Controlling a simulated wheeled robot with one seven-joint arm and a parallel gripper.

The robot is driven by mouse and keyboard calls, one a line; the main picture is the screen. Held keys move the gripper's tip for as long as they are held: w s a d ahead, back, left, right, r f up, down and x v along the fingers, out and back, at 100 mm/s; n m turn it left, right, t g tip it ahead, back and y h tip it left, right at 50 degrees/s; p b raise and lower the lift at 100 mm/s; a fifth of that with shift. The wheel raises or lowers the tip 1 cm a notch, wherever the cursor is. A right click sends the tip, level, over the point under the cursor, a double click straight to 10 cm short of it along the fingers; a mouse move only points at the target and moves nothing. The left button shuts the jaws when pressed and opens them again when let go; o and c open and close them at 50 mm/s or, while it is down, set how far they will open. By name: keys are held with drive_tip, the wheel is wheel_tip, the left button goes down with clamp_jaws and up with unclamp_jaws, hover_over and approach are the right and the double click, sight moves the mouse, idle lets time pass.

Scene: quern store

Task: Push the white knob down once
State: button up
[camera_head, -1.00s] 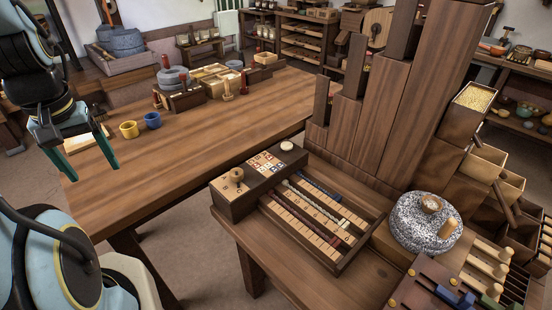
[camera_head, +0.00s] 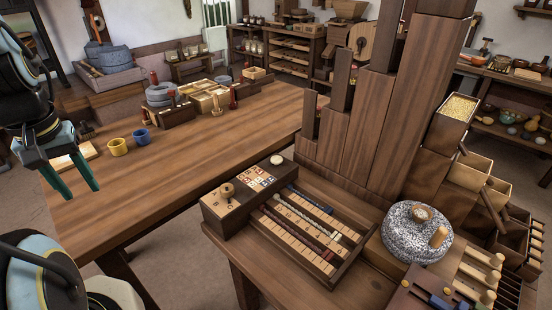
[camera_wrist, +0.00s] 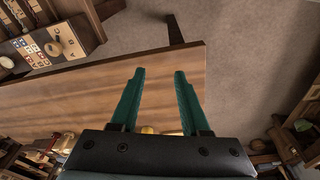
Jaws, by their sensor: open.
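The white knob (camera_head: 277,160) is a small round cap at the far right end of the dark wooden box (camera_head: 232,222) on the nearer bench, beyond a panel of lettered tiles (camera_head: 257,179). It stands clear, with nothing touching it. In the wrist view a pale round thing at the left edge, beside the tiles, appears to be the white knob (camera_wrist: 6,62). My gripper (camera_head: 80,194) has green fingers and is open and empty. It hangs at the left, over the long table's left end, well away from the knob. Its spread fingers fill the middle of the wrist view (camera_wrist: 159,72).
A wooden peg knob (camera_head: 227,190) stands on the same box. Beside it lies a tray of numbered slides (camera_head: 309,227). Tall wooden columns (camera_head: 375,115) rise behind. The long table's middle is clear.

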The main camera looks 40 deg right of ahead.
clamp_jaws()
idle(1.2)
